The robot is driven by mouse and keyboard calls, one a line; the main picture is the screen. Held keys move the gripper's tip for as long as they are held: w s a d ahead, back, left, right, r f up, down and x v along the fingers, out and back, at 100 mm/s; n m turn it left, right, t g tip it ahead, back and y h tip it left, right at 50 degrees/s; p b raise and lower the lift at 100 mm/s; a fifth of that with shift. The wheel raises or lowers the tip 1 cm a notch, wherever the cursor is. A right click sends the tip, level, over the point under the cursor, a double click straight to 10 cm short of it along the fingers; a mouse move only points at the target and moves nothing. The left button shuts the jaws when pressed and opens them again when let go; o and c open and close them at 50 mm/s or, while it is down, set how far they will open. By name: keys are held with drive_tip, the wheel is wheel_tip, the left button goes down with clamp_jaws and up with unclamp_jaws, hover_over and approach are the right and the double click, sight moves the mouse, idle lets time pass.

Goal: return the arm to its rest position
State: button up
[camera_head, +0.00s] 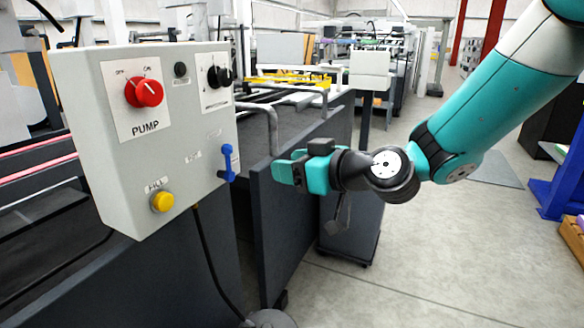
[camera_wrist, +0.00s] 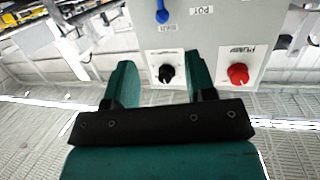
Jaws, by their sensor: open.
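My gripper (camera_head: 290,171) is at the end of my teal arm (camera_head: 497,97), to the right of the grey control box (camera_head: 110,72) in the head view. It points left toward the box's side and appears to hold nothing. In the wrist view my gripper (camera_wrist: 160,85) has its two teal fingers spread wide, with nothing between them except the box face beyond. The black knob (camera_wrist: 166,74) shows between the fingers there, and the red pump knob (camera_wrist: 238,74) is right of the right finger. No contact between gripper and box is visible.
The box carries a red PUMP knob (camera_head: 149,93), a blue lever (camera_head: 228,163) and a yellow button (camera_head: 162,202). Dark machine panels (camera_head: 300,200) stand below and behind my gripper. Open concrete floor (camera_head: 430,250) lies at the right, with a blue stand (camera_head: 556,190) at the edge.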

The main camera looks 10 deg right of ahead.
drive_tip(key=s+d+r+g+h+p, duration=0.1)
drive_tip(key=s+g+p, duration=0.3)
drive_tip(key=s, duration=0.4)
drive_tip(key=s+d+r+g+h+p, duration=0.1)
drive_tip(key=s+r+g+h+p, duration=0.2)
drive_tip(key=s, duration=0.6)
drive_tip(key=s+d+r+m+g+h+p, duration=0.1)
drive_tip(key=s+r+g+p, duration=0.3)
drive_tip(key=s, duration=0.5)
drive_tip(key=shift+s+d+r+g+h+p, duration=0.25)
drive_tip(key=shift+g+h+p, duration=0.15)
drive_tip(key=shift+g+h, duration=0.15)
